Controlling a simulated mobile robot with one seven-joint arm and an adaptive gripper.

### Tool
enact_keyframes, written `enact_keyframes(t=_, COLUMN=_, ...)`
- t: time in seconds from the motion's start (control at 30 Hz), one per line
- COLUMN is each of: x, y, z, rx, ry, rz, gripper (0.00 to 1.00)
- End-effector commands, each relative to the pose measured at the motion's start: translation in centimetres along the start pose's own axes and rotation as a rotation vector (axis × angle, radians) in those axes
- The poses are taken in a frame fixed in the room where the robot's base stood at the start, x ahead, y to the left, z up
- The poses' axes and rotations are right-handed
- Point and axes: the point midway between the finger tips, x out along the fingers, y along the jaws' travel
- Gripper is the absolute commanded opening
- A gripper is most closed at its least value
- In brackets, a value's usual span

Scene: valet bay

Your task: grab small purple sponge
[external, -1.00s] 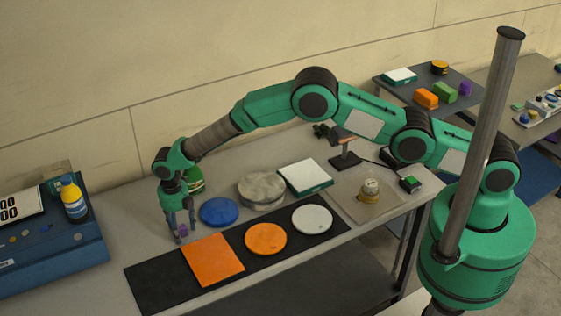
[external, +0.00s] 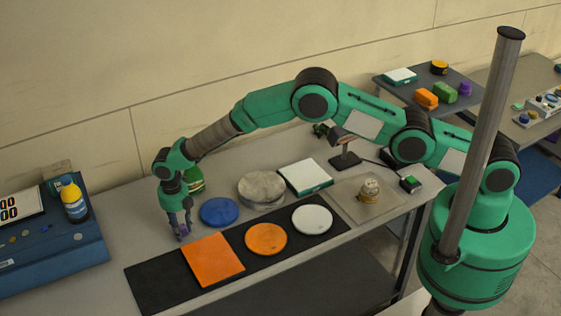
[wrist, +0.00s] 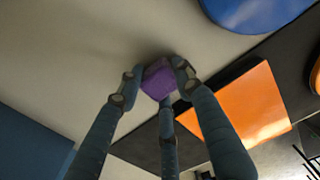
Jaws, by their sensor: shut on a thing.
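The small purple sponge (wrist: 158,79) is between the fingers of my gripper (wrist: 155,85) in the wrist view, with fingers touching it from several sides. My gripper is shut on it. In the external view my gripper (external: 180,232) points down at the table, left of the blue disc, and the sponge is mostly hidden by the fingers there. The sponge is at or close to the table top; I cannot tell whether it touches.
An orange square pad (external: 213,259) lies on a black mat (external: 160,290) just right of my gripper. A blue disc (external: 219,212) lies behind it to the right. A green bottle (external: 196,180) stands behind my gripper. A blue case (external: 60,250) stands at the left.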

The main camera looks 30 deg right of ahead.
Motion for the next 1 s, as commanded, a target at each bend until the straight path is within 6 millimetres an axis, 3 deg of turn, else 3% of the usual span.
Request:
enact_keyframes(t=0.43, x=-0.6, y=0.0, z=0.0, rx=0.000, ry=-0.001, rz=0.001, gripper=0.21)
enact_keyframes(t=0.77, x=-3.6, y=0.1, z=0.1, rx=0.000, ry=-0.001, rz=0.002, gripper=0.21)
enact_keyframes(t=1.0, x=-3.8, y=-1.9, z=-1.5, rx=0.000, ry=0.001, rz=-0.001, gripper=0.21)
